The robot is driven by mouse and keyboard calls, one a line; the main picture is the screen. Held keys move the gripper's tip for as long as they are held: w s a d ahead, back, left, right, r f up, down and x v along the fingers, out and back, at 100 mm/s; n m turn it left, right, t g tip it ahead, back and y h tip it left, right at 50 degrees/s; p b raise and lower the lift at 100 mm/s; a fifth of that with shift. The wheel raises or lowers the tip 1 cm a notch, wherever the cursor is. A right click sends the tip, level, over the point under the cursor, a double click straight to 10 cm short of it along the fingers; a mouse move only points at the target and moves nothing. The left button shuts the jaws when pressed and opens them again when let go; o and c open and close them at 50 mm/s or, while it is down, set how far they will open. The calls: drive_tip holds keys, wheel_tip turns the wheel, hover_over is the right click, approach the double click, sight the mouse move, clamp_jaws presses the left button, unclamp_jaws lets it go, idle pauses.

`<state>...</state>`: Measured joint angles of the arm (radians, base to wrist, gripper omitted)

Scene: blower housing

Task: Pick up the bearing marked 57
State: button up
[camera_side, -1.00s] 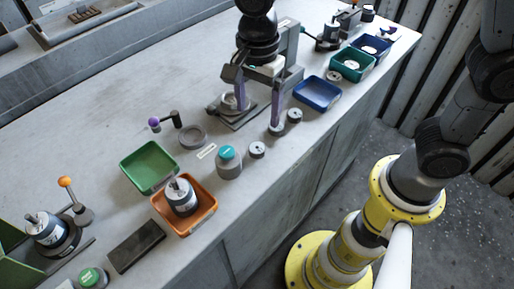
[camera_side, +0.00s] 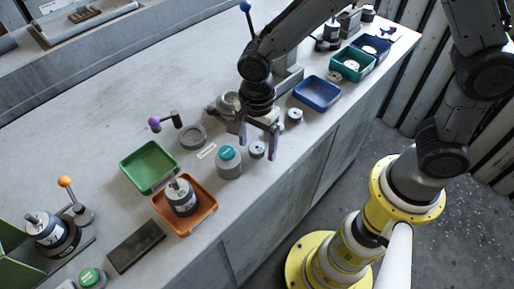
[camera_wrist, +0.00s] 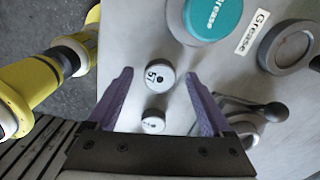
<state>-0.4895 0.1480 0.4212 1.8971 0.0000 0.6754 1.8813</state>
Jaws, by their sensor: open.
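The bearing marked 57 (camera_wrist: 158,76) is a small light-grey disc with a dark centre hole, resting on the bench beside the grease tin. In the side view this bearing (camera_side: 257,150) sits just by my fingertips. My gripper (camera_side: 258,143) is open and empty, with purple fingers pointing down. In the wrist view my gripper (camera_wrist: 158,73) has one fingertip on each side of the bearing, both apart from it. How high the tips are above the bench is hard to tell. A second similar bearing (camera_wrist: 153,122) lies nearer the gripper's base; its marking is unclear.
The teal-lidded grease tin (camera_side: 229,160) stands close to the bearing, with a "Grease" label (camera_wrist: 252,33) near it. A grey ring (camera_side: 192,136), orange tray (camera_side: 205,222), green tray (camera_side: 133,163) and blue tray (camera_side: 317,95) are around. The bench's front edge is close.

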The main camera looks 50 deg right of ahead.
clamp_jaws()
idle(0.4)
